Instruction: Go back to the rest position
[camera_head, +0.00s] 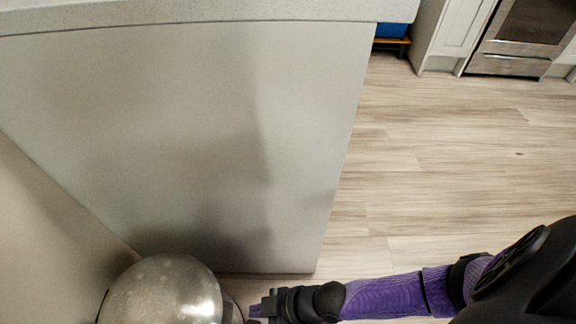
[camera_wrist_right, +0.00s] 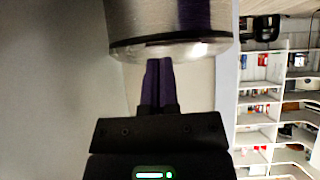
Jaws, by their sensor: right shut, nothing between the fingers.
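My right arm comes in from the right in the head view, purple and black. Its gripper (camera_head: 256,310) sits low in the picture, at the right side of a round, shiny metal object (camera_head: 165,292). In the right wrist view the two purple fingers of the right gripper (camera_wrist_right: 158,65) lie together, shut and empty. The metal object (camera_wrist_right: 165,18) with a dark rim is just ahead of the fingertips there. I cannot tell whether they touch it. My left gripper is not in view.
A pale counter panel (camera_head: 190,130) with a speckled top (camera_head: 210,12) fills the left and middle. Wooden floor (camera_head: 450,160) lies open to the right. A cabinet (camera_head: 455,30) and an oven (camera_head: 527,35) stand at the back right. White shelves (camera_wrist_right: 275,100) with small items show in the wrist view.

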